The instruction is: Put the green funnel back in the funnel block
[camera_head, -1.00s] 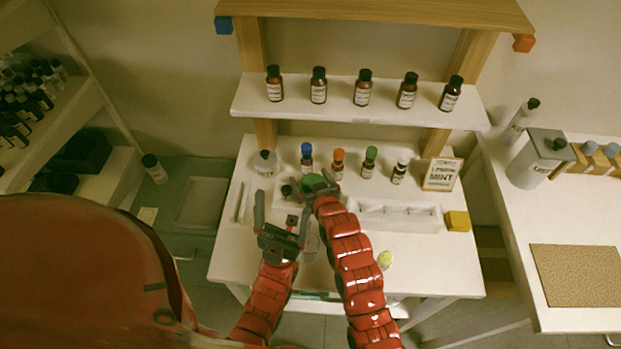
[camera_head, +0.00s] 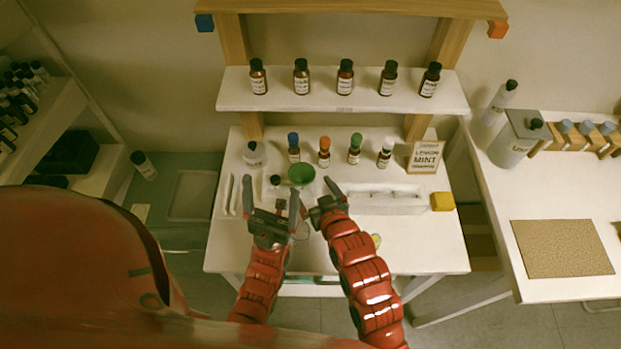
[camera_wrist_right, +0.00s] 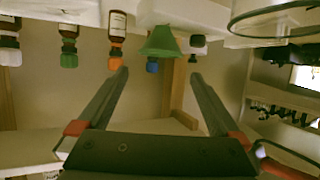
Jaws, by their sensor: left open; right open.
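The green funnel (camera_head: 301,175) is at the back middle of the white table, wide mouth up. In the upside-down right wrist view, the funnel (camera_wrist_right: 160,43) has its narrow end at a white block (camera_wrist_right: 168,12); how deep it sits is hidden. My right gripper (camera_head: 321,197) is open and empty, in front of the funnel and apart from it. Its fingers (camera_wrist_right: 150,85) show on either side of the funnel in the wrist view, without touching it. My left gripper (camera_head: 271,195) is open and empty, at the front left of the funnel.
Bottles with blue (camera_head: 293,148), orange (camera_head: 324,152), green (camera_head: 355,149) and white (camera_head: 385,154) caps stand behind the funnel. A white tray (camera_head: 400,203) and yellow block (camera_head: 442,201) are to the right. A shelf of bottles (camera_head: 340,101) is above.

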